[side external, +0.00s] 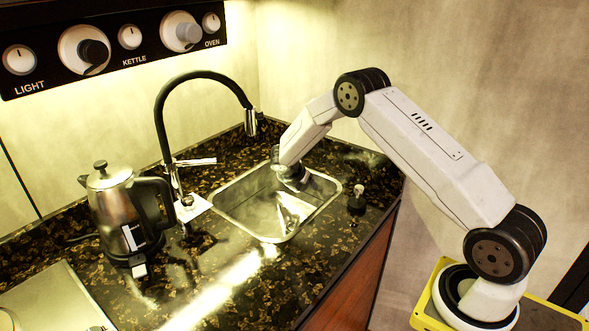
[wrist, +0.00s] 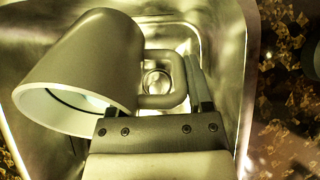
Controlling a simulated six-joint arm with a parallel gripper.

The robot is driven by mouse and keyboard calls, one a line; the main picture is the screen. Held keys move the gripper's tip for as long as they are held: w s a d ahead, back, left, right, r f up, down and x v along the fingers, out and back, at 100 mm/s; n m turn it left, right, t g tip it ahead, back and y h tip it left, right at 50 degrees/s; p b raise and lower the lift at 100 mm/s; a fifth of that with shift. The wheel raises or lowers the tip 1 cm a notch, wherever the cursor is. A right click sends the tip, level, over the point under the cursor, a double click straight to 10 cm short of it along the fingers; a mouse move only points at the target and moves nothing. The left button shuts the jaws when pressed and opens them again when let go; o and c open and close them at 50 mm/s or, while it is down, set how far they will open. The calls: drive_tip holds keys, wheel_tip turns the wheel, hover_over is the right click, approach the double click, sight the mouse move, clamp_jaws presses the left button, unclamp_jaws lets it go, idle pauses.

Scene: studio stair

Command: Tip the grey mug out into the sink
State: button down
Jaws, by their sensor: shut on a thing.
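The grey mug (wrist: 92,62) is tipped over above the sink (side external: 246,212), its rim pointing down and left in the wrist view. My gripper (wrist: 190,80) is shut on the mug's handle at its right side. The sink's metal basin also fills most of the wrist view (wrist: 228,105), with the round drain showing through the handle loop. In the side view my gripper (side external: 295,180) is low over the sink's back right part. The mug cannot be clearly made out there. The inside of the mug is mostly hidden, and no poured contents are visible.
A black tap (side external: 160,125) arches over the counter behind the sink. A steel kettle (side external: 120,215) stands left of it. A small dark item (side external: 357,203) sits right of the sink. The dark speckled counter (side external: 235,285) is clear in front.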

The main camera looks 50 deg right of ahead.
drive_tip(key=shift+a+r+h, duration=0.2)
drive_tip(key=shift+r+h, duration=0.2)
drive_tip(key=shift+h, duration=0.3)
drive_tip(key=shift+r+h+p, duration=0.4)
drive_tip(key=shift+r+h, duration=0.1)
drive_tip(key=shift+h, duration=0.6)
idle(0.5)
drive_tip(key=shift+a+r+h+p, duration=0.1)
drive_tip(key=shift+r+h+p, duration=0.3)
drive_tip(key=shift+h, duration=0.35)
drive_tip(key=shift+a+r+h+p, duration=0.1)
drive_tip(key=shift+r+h+p, duration=0.1)
drive_tip(key=shift+h+p, duration=0.45)
idle(1.2)
drive_tip(key=shift+a+r+h, duration=0.35)
drive_tip(key=shift+a+h, duration=0.4)
drive_tip(key=shift+h, duration=0.15)
idle(0.8)
drive_tip(key=shift+a+r+h+p, duration=0.3)
drive_tip(key=shift+h+p, duration=0.35)
drive_tip(key=shift+h, duration=0.25)
idle(0.5)
